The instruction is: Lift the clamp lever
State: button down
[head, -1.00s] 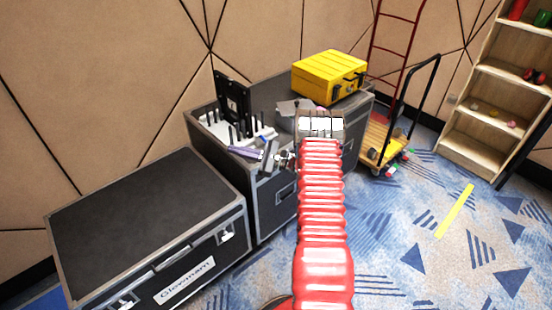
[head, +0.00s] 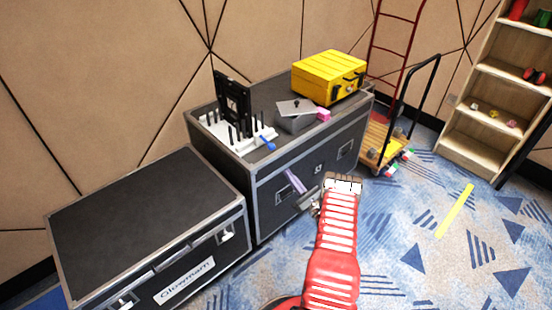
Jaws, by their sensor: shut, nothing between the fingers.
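A white fixture (head: 247,147) with several black posts and an upright black panel (head: 232,98) stands on top of the tall black case. A small blue lever (head: 266,143), apparently the clamp lever, is at the fixture's front right corner. It is too small to tell its exact angle. My gripper (head: 299,192), with purple and grey parts at its end, is shut and empty. In the picture it is below and right of the lever, apart from it, in front of the tall case's front face.
A grey box (head: 295,119), a pink block (head: 323,114) and a yellow case (head: 329,75) share the tall case's top (head: 277,86). A lower black case (head: 140,212) stands at left. A trolley (head: 380,150) and wooden shelf (head: 492,95) are at right. Open carpet lies front right.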

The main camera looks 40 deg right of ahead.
aim_at(275, 158)
jog(key=shift+w, duration=0.1)
jog(key=x, duration=1)
jog(key=shift+d, duration=0.1)
jog(key=shift+r, duration=0.1)
dwell(0.5)
jog(key=shift+r+g, duration=0.1)
jog(key=shift+g, duration=0.4)
